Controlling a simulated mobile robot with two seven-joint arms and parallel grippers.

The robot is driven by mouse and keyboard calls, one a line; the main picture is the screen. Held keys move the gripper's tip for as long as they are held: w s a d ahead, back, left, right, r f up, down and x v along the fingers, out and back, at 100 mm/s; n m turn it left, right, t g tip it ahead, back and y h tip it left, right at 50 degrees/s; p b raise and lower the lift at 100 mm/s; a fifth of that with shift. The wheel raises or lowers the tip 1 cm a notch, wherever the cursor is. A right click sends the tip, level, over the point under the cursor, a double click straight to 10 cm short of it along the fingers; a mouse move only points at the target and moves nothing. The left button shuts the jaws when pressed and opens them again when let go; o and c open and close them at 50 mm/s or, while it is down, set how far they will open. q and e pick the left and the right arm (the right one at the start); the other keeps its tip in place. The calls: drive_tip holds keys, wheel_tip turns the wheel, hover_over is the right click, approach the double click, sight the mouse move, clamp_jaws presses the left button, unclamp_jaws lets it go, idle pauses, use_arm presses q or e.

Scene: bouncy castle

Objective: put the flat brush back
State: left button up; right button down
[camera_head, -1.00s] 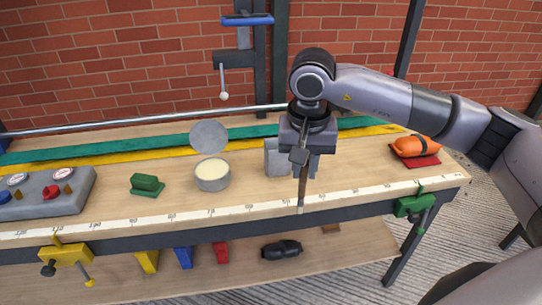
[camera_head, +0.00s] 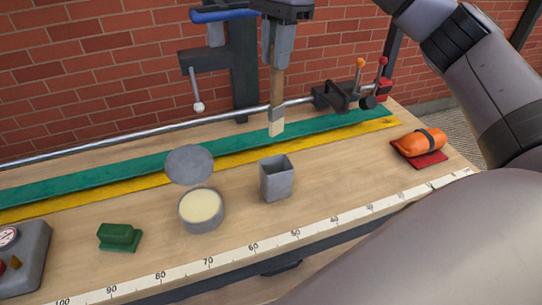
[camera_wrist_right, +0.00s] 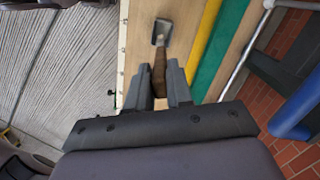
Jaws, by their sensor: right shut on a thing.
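My right gripper (camera_head: 278,48) is shut on the flat brush (camera_head: 277,95), high over the workbench. The brush has a brown handle, a grey metal band and pale bristles pointing down. It hangs roughly upright, its bristles showing just above and behind an open square grey cup (camera_head: 276,182) in the head view. The brush is clear of the cup, and the cup looks empty. In the right wrist view the brush (camera_wrist_right: 160,62) sits between the two fingers (camera_wrist_right: 160,88), its head pointing away. My left gripper is not in view.
A round tin (camera_head: 201,212) of cream paste with its lid raised stands left of the cup, then a green block (camera_head: 119,237). An orange bundle (camera_head: 419,143) lies on a red pad at right. A metal rail (camera_head: 150,138) and blue-handled post (camera_head: 242,70) stand behind.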

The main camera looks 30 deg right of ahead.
sight(276, 134)
wheel_tip(276, 134, down, 13)
drive_tip(key=shift+f+b, duration=0.2)
drive_tip(key=shift+b, duration=0.9)
drive_tip(key=shift+f, duration=2.5)
drive_tip(key=c, duration=1)
unclamp_jaws()
